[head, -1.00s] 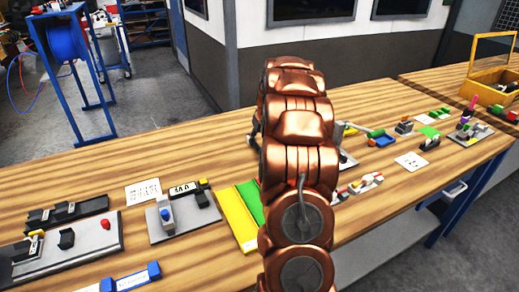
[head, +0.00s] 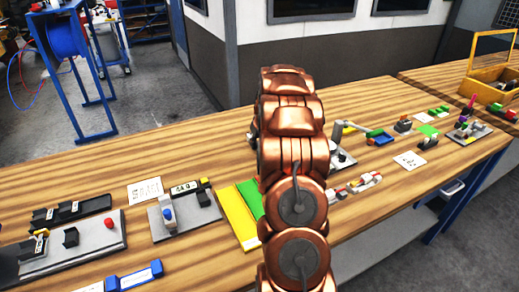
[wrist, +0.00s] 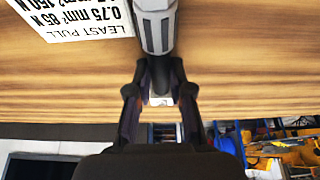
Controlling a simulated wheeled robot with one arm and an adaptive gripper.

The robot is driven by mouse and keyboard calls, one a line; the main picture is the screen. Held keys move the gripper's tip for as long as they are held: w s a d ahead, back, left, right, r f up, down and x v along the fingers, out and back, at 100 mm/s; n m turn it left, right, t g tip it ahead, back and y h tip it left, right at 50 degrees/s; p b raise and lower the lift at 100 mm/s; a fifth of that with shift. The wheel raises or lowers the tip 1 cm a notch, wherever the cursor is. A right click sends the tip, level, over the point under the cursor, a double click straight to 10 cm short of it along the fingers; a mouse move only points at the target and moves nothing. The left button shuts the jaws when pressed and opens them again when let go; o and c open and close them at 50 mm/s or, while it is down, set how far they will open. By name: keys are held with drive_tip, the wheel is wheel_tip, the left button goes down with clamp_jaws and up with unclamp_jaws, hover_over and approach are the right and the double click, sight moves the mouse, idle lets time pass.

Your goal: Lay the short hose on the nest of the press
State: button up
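My gripper (wrist: 160,68) shows in the wrist view, its two dark fingers reaching in toward each other at the end of a thick grey cylindrical part (wrist: 155,22). I cannot tell whether they grip it or stand before it. A small white bit shows between the fingers. In the head view my copper arm hides the gripper. A grey upright post (head: 337,132) on a grey base stands just right of the arm; it may be part of the press, but its nest is not clear. I cannot make out the short hose for certain.
A yellow and green mat (head: 237,215) lies left of my arm. Further left are a grey device with a display (head: 183,208) and a grey plate with a red knob (head: 108,223).

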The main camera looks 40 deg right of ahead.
clamp_jaws()
drive_tip(key=shift+r+b, duration=0.7)
drive_tip(key=shift+r, duration=0.4)
drive_tip(key=shift+s+r, duration=0.1)
drive_tip(key=shift+r, duration=0.6)
drive_tip(key=s+a+b, duration=0.1)
drive_tip(key=s+a, duration=0.2)
drive_tip(key=s+a+r+b, duration=0.1)
drive_tip(key=s+a+b, duration=0.1)
drive_tip(key=s+a, duration=0.2)
drive_tip(key=s+a+b, duration=0.2)
drive_tip(key=s+a, duration=0.1)
drive_tip(key=shift+s+a+r, duration=0.2)
drive_tip(key=shift+s+a, duration=0.05)
drive_tip(key=shift+s, duration=0.15)
drive_tip(key=shift+s+a, duration=0.3)
